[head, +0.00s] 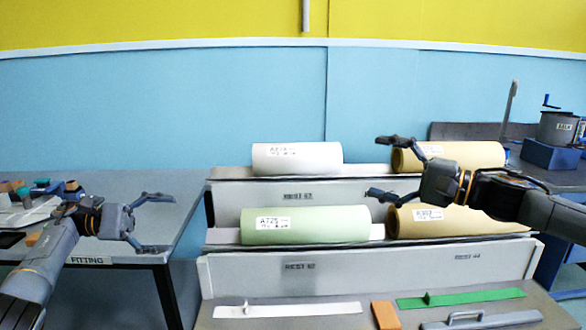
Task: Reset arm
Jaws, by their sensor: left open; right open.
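My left gripper (154,223) is open and empty, over the right part of the grey table at left, its fingers pointing right. My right gripper (382,168) is open and empty in front of the roll rack, its fingers pointing left. Its arm covers part of the two brown kraft rolls, the upper one (475,154) and the lower one (480,222). A white roll (320,158) lies on the upper tier and a green roll (340,225) on the lower tier, both left of the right gripper's arm. I see nothing between either pair of fingers.
The rack (230,277) stands in the middle. On the surface before it lie a white strip (320,310), an orange block (385,315), a green strip (460,298) and a grey tool (490,321). Small items crowd the left table (185,215). A grey pot (556,128) stands at right.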

